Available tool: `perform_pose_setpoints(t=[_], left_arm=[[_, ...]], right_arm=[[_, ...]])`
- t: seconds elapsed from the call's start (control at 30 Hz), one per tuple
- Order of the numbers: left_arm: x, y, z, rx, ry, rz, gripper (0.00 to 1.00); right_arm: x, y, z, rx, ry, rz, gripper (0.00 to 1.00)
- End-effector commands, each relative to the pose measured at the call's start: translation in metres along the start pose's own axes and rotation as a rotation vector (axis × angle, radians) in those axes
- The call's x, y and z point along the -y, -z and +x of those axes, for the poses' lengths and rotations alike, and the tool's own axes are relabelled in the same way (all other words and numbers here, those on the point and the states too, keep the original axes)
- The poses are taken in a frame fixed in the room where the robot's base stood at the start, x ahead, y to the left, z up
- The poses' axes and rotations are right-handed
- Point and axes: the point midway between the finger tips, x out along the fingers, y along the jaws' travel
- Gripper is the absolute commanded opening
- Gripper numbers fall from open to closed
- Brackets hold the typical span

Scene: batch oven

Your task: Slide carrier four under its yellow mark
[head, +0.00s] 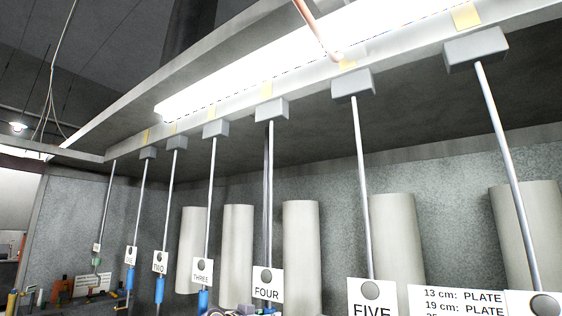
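Carrier four is a grey block (271,110) on the overhead rail (310,86), with a thin rod hanging down to a white plate reading FOUR (266,291). A yellow mark (266,89) is on the rail just above the block, slightly left of its middle in this slanted view. The mark and block overlap sideways; exact alignment is hard to tell. The rod hangs nearly upright, with a dark line close beside it. What is below the FOUR plate is cut off by the frame. Neither gripper can be made out.
Carrier three's block (216,129) is left of carrier four and carrier five's block (351,83) is right, both apart from it. Pale vertical cylinders (302,240) stand along the back wall. A copper-coloured rod (318,32) crosses the bright lamp. Small clutter lies at lower left.

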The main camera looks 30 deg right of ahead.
Motion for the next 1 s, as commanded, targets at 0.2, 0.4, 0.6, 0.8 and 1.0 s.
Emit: perform_pose_setpoints(t=[0.2,0.4,0.6,0.8,1.0], left_arm=[[0.000,0.000,0.000,0.000,0.000,0.000,0.00],[0.000,0.000,0.000,0.000,0.000,0.000,0.00],[0.000,0.000,0.000,0.000,0.000,0.000,0.00],[0.000,0.000,0.001,0.000,0.000,0.000,0.00],[0.000,0.000,0.001,0.000,0.000,0.000,0.00]], right_arm=[[0.000,-0.001,0.000,0.001,-0.001,-0.001,0.54],[0.000,-0.001,0.000,0.002,-0.002,-0.001,0.54],[0.000,-0.001,-0.002,0.002,-0.001,-0.001,0.54],[0.000,-0.001,-0.008,0.003,-0.001,-0.002,0.54],[0.000,-0.001,-0.015,0.002,-0.001,-0.002,0.54]])
